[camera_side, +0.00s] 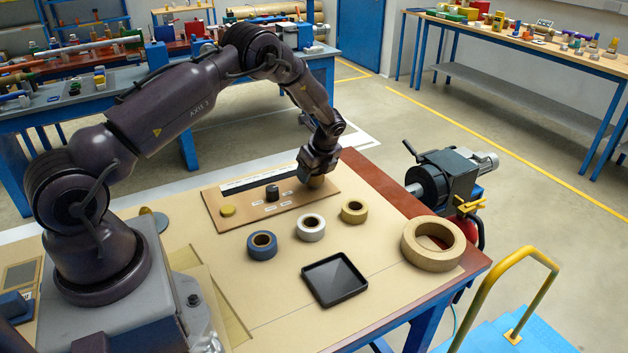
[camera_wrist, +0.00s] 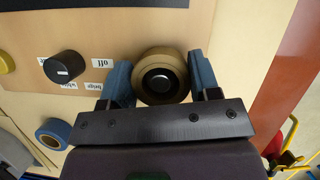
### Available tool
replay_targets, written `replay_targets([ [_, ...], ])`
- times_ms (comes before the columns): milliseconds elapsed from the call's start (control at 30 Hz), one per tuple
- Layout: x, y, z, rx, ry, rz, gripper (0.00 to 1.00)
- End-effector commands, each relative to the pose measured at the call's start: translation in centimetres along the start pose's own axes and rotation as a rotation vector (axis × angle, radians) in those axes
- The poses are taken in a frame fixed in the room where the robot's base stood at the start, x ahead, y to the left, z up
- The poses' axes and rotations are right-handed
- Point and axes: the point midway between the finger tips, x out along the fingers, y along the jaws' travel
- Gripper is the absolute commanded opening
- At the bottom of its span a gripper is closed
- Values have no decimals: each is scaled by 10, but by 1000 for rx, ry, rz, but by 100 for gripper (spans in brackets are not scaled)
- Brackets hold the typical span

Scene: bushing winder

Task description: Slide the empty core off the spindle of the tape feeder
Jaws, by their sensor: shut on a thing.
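The core, a tan ring (camera_wrist: 160,57), sits around the dark spindle (camera_wrist: 160,82) on the brown feeder board (camera_side: 236,216). In the side view, a little of the core (camera_side: 316,183) shows under my gripper (camera_side: 315,175), at the board's right end. In the wrist view, the blue fingers of my gripper (camera_wrist: 161,74) are shut on the core, one on each side. The spindle's end shows inside the ring. I cannot tell how far along the spindle the core sits.
A black knob (camera_side: 272,193) and a yellow disc (camera_side: 228,211) are on the board. Blue (camera_side: 262,245), white (camera_side: 311,227) and yellow (camera_side: 354,211) tape rolls stand in front, with a black tray (camera_side: 335,279) and a large tan ring (camera_side: 433,245) nearby. Bare table lies between them.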

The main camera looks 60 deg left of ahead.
Motion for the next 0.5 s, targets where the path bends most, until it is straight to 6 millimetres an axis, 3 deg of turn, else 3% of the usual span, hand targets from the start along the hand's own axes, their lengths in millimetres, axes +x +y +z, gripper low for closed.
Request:
replay_targets([
  [500, -25, 0, 10, 0, 0, 0, 34],
])
